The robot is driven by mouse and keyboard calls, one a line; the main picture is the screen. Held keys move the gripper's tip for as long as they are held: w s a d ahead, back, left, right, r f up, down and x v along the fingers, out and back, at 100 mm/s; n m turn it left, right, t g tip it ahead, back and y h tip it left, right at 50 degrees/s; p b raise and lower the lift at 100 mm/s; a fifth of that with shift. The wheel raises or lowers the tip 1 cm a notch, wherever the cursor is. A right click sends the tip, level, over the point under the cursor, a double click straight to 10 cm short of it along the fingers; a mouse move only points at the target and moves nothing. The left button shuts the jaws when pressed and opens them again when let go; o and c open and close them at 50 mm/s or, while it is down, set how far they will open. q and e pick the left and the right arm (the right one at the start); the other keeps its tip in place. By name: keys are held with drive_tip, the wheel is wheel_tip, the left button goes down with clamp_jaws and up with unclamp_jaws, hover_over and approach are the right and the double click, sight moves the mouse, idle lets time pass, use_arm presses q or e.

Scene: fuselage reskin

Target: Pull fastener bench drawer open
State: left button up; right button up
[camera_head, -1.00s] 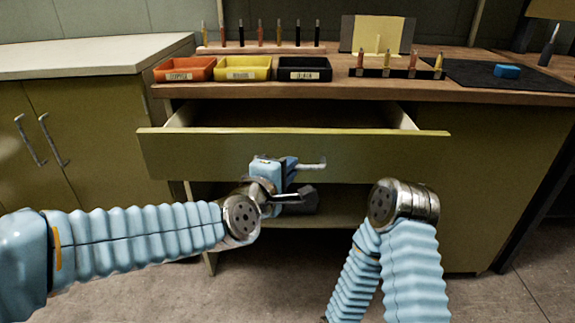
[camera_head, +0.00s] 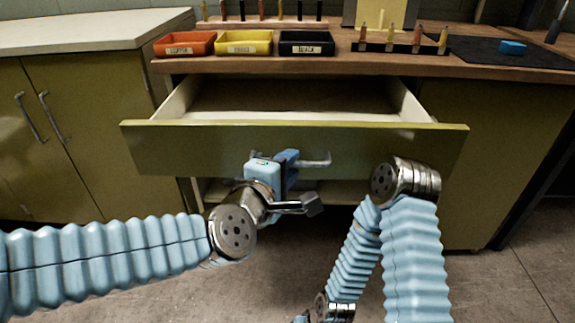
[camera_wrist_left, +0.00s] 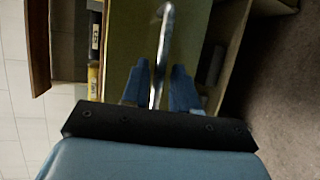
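The fastener bench drawer (camera_head: 300,149) has an olive front and pale inner sides. It stands well out from the bench, and its visible inside looks empty. Its metal bar handle (camera_head: 318,161) is on the middle of the front. My left gripper (camera_head: 290,163) is at the handle's left part, its blue fingers partly hidden behind its own body.
On the wooden bench top (camera_head: 420,64) stand an orange bin (camera_head: 184,44), a yellow bin (camera_head: 243,43), a black bin (camera_head: 306,43) and fastener racks. A blue block (camera_head: 512,47) lies on a dark mat. An olive cabinet (camera_head: 90,130) stands at left. Open floor lies below.

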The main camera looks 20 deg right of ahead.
use_arm(q)
drive_tip(key=shift+o, duration=0.5)
drive_tip(key=shift+r, duration=0.1)
drive_tip(key=p+v, duration=0.2)
drive_tip(key=v, duration=1.1)
drive_tip(key=shift+s+a, duration=0.2)
drive_tip(key=shift+s, duration=0.15)
drive_tip(key=shift+w, duration=0.1)
